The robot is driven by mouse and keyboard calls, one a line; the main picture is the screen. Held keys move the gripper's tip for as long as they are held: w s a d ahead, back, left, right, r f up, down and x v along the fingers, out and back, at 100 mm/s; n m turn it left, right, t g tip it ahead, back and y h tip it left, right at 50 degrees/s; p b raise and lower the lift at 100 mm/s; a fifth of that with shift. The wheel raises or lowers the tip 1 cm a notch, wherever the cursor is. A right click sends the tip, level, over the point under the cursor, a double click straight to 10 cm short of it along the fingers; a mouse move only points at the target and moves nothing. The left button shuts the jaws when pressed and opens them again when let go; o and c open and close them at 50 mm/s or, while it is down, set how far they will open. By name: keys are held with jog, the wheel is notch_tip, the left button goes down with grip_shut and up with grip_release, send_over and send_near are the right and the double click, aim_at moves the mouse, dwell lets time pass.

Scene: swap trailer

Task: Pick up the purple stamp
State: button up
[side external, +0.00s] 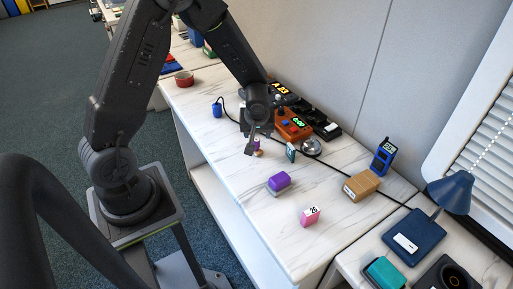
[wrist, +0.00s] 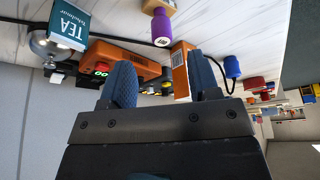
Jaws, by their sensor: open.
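The purple stamp (wrist: 161,28) appears in the wrist view at the top centre, with a purple handle and a tan wooden-looking end. In the side view the purple stamp (side external: 257,143) is small and partly hidden by my gripper; its handle is up and its tan end down on the white table. My gripper (side external: 248,148) is low over the table right beside the stamp. In the wrist view my gripper (wrist: 163,72) has its two blue-padded fingers apart with nothing held; the stamp is beyond the fingertips, roughly in line with the gap.
An orange device (side external: 293,124) stands behind the stamp. A teal tea box (wrist: 69,24) and a metal bell-like dome (side external: 311,147) are near. A purple box (side external: 279,182), a pink block (side external: 310,216) and a cardboard box (side external: 361,186) stand farther forward. A blue object (side external: 217,108) is at the left.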

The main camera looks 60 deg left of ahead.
aim_at(256, 141)
jog(key=shift+s+x, duration=0.1)
jog(key=shift+x, duration=1.8)
jog(key=shift+s+x, duration=0.15)
jog(key=shift+x, duration=1.75)
jog(key=c, duration=1)
